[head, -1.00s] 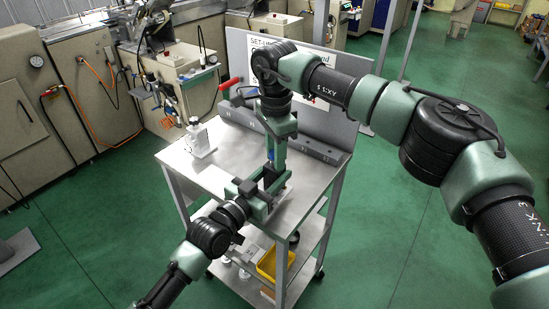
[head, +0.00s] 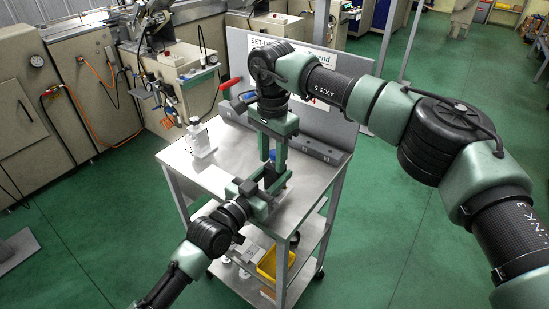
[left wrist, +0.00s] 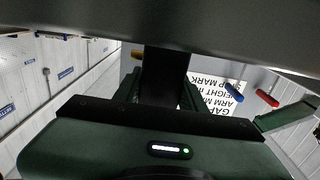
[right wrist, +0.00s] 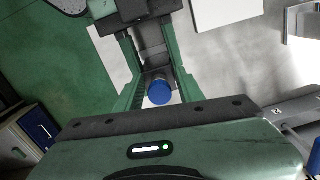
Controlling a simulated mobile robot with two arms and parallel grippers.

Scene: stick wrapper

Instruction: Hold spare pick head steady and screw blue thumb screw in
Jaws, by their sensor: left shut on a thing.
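The blue thumb screw (right wrist: 159,91) stands between the two fingers of my right gripper (right wrist: 155,70), with a small gap seeming to show on each side. In the head view my right gripper (head: 273,163) points down, open, and a bit of the blue screw (head: 272,154) shows between its fingers. My left gripper (head: 264,188) is low over the table's front part, shut on the dark spare pick head (left wrist: 166,75). The pick head is directly below the right gripper. How far the screw sits in the pick head is hidden.
The metal cart top (head: 225,175) is clear at the left front. A yellow bin (head: 278,264) sits on the lower shelf.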

